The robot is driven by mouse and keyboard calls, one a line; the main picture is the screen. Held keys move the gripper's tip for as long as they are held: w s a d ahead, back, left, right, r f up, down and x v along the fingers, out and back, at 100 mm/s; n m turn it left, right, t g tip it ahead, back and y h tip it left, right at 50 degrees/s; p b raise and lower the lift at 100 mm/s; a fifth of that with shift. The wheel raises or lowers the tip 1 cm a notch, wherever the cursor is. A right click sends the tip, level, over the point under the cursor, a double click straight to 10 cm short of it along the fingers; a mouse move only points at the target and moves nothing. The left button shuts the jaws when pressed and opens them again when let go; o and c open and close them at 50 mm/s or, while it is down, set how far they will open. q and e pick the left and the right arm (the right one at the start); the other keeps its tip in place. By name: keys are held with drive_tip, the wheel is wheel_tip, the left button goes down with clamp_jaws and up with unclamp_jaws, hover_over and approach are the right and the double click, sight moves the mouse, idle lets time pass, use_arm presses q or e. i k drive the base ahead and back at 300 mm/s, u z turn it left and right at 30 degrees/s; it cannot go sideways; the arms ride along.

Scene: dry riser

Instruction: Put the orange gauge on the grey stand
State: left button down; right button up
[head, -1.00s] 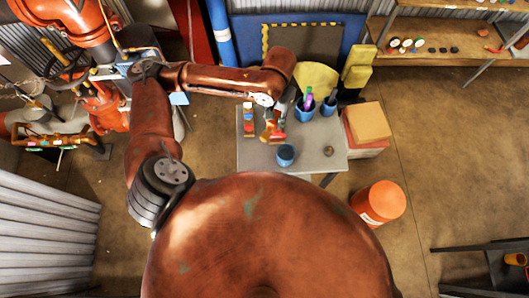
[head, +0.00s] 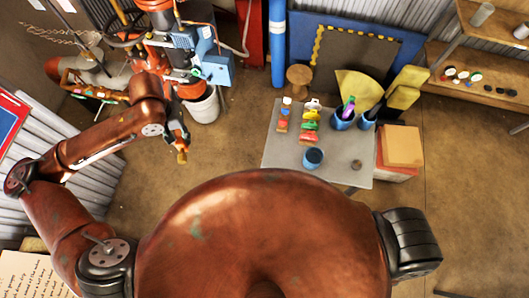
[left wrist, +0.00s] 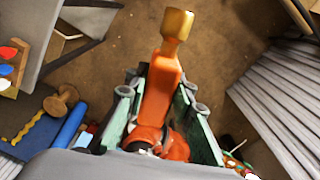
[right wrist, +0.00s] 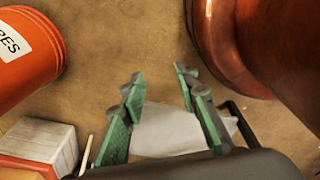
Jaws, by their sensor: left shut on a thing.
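My left gripper (left wrist: 160,112) is shut on the orange gauge (left wrist: 158,98), which has an orange body and a brass-yellow end that sticks out past the fingertips. In the head view the left gripper (head: 178,140) holds the gauge (head: 182,157) in the air, left of the grey table and in front of the red and blue machine. The floor shows beneath it in the left wrist view. My right gripper (right wrist: 158,105) is open and empty in the right wrist view; it does not show in the head view. I cannot pick out the grey stand with certainty.
The grey table (head: 275,160) holds several small coloured parts (head: 310,122), a blue cup (head: 313,158) and other blue cups. A machine (head: 185,60) with a light bucket (head: 203,106) stands at upper left. An orange bucket (right wrist: 25,55) is near my right gripper.

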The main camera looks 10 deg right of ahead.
sight(331, 166)
drive_tip(key=u, duration=0.85)
drive_tip(key=k, duration=1.35)
drive_tip(key=z, duration=2)
